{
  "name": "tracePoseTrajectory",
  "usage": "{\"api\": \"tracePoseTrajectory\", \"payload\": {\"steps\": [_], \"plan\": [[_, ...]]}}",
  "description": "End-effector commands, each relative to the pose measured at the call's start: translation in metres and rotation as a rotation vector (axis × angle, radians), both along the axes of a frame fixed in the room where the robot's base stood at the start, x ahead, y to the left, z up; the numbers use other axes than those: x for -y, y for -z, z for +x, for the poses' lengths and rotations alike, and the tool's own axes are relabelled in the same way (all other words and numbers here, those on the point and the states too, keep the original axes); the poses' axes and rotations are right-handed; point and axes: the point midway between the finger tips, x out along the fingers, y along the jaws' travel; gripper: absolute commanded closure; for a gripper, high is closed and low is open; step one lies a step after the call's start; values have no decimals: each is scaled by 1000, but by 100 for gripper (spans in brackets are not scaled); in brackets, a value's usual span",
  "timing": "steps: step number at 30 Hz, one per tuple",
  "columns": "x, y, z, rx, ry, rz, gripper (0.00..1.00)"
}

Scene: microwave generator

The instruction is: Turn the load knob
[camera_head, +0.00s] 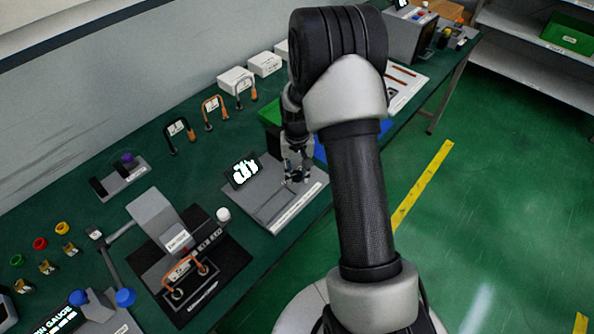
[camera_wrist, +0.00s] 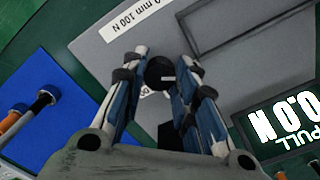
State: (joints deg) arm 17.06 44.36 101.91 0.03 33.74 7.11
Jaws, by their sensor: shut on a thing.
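The load knob (camera_wrist: 160,72) is a round black knob with a pale mark, on a grey panel (camera_wrist: 230,75). It sits between the two fingertips of my gripper (camera_wrist: 164,60) in the wrist view, and the jaws are shut on it. The panel carries a lit display (camera_head: 243,171), which also shows in the wrist view (camera_wrist: 282,125) with white digits and "PULL" text.
A blue mat (camera_wrist: 50,100) with tools lies beside the panel. A black fixture with a tilted grey plate (camera_head: 155,217) and a white-topped lever (camera_head: 223,214) stands to the left. Orange and black handles (camera_head: 214,108) stand behind. The green floor lies right of the bench.

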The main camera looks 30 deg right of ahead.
Motion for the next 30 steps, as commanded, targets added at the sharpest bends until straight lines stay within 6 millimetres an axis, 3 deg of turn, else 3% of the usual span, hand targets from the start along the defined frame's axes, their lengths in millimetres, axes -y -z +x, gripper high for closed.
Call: {"api": "tracePoseTrajectory", "payload": {"steps": [8, 9, 17, 26, 30], "plan": [[0, 0, 0, 1, -2, 0, 97], [0, 0, 0, 1, -2, 0, 71], [0, 0, 0, 0, -1, 0, 54], [0, 0, 0, 0, 0, 0, 53], [0, -10, 1, 2, 0, -1, 53]]}}
